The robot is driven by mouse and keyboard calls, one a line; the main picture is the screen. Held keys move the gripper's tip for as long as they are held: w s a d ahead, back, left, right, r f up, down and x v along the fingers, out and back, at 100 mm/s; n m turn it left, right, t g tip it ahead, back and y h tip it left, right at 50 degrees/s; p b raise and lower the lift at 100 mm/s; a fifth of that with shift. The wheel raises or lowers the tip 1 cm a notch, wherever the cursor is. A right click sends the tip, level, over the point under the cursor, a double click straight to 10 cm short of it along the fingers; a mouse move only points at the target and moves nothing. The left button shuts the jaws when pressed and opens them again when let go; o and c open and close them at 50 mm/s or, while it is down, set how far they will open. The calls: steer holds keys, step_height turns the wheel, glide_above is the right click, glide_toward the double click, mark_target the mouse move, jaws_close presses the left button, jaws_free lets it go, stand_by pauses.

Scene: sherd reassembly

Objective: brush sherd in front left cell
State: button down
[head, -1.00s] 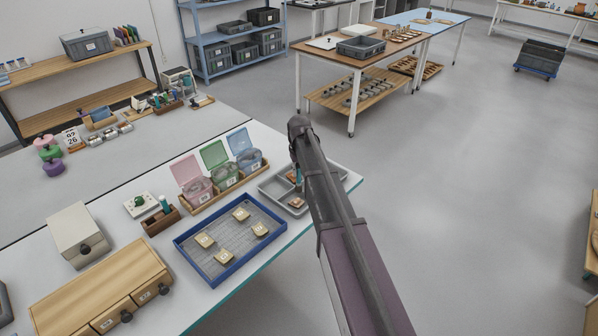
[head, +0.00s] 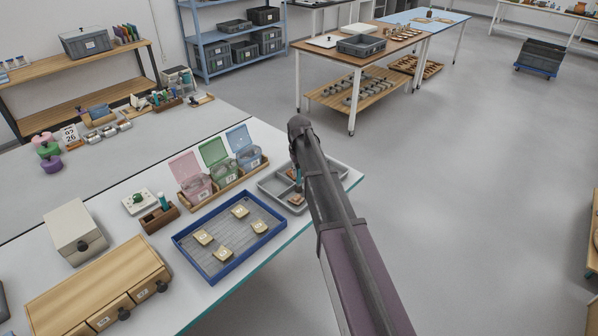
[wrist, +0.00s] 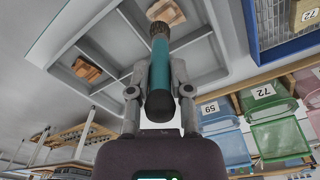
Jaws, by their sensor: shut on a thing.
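My gripper (wrist: 159,92) is shut on a brush (wrist: 159,65) with a teal handle and dark end. In the wrist view its brown bristles point to the top, over a brown sherd (wrist: 166,11) in one cell of the grey divided tray (wrist: 118,62). I cannot tell whether bristles and sherd touch. Another sherd (wrist: 87,70) lies in a neighbouring cell. In the head view my arm hides part of the tray (head: 268,186) and most of my gripper. The near left sherd (head: 297,199) shows just left of my arm.
A blue-rimmed tray (head: 199,264) with several numbered tan pieces stands left of the grey tray. Behind are pink, green and blue lidded boxes (head: 218,170) in a wooden holder. A wooden drawer unit (head: 95,285) stands nearer left.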

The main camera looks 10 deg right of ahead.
steer(key=shift+f+b, duration=1.1)
stand_by(0.6)
steer(key=shift+s+a, duration=0.1)
steer(key=shift+s+a+r, duration=0.1)
steer(key=shift+s+a, duration=0.4)
steer(key=shift+a, duration=0.1)
steer(key=shift+w+d, duration=0.6)
steer(key=shift+d, duration=0.1)
stand_by(0.3)
steer(key=shift+s+a, duration=0.6)
steer(key=shift+a, duration=0.1)
